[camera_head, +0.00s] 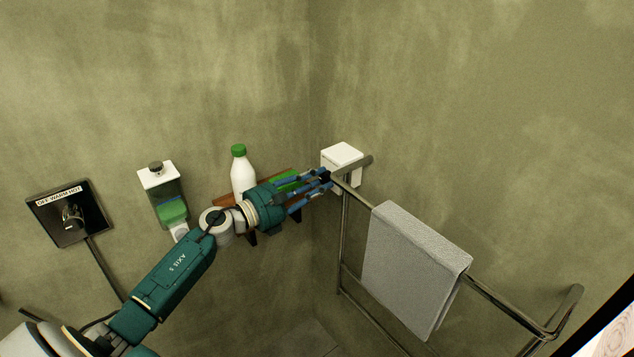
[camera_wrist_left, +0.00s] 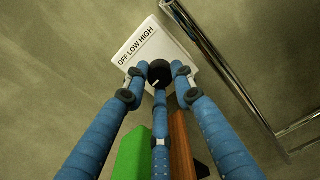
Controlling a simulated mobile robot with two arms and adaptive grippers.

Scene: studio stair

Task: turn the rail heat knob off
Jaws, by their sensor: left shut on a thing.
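The rail heat knob (camera_wrist_left: 159,72) is small, round and black with a pale pointer mark. It sits on a white box (camera_wrist_left: 138,50) labelled OFF LOW HIGH. The fingers hide the knob in the head view.
The chrome rail (camera_head: 505,309) with a grey towel (camera_head: 412,268) runs right of the gripper. A shelf (camera_head: 224,199) holds a white bottle (camera_head: 243,172) and a green item (camera_head: 285,181). A dispenser (camera_head: 165,195) and a black OFF WARM HOT panel (camera_head: 92,216) are further left.

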